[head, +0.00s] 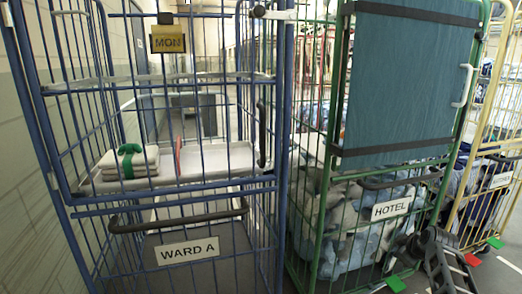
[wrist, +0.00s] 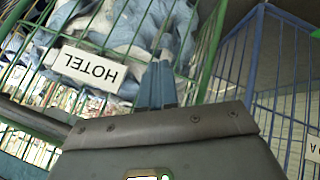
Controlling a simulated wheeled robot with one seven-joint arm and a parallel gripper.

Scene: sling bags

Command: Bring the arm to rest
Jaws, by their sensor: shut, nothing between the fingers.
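My gripper (wrist: 157,72) shows in the wrist view, its two blue-grey fingers closed together with nothing between them. They point toward the green cage trolley (head: 334,150) with the HOTEL sign (head: 391,209); that sign appears upside down in the wrist view (wrist: 88,68). I cannot tell whether the fingers touch the cage. A dark part of my arm (head: 440,258) shows at the lower right of the head view, in front of the green trolley.
A blue cage trolley (head: 282,130) marked WARD A holds folded white cloths with a green strap (head: 128,160) on its shelf. Blue and white laundry (head: 340,232) fills the green trolley's bottom. A yellow trolley (head: 480,150) stands at right. Grey floor shows between the trolleys.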

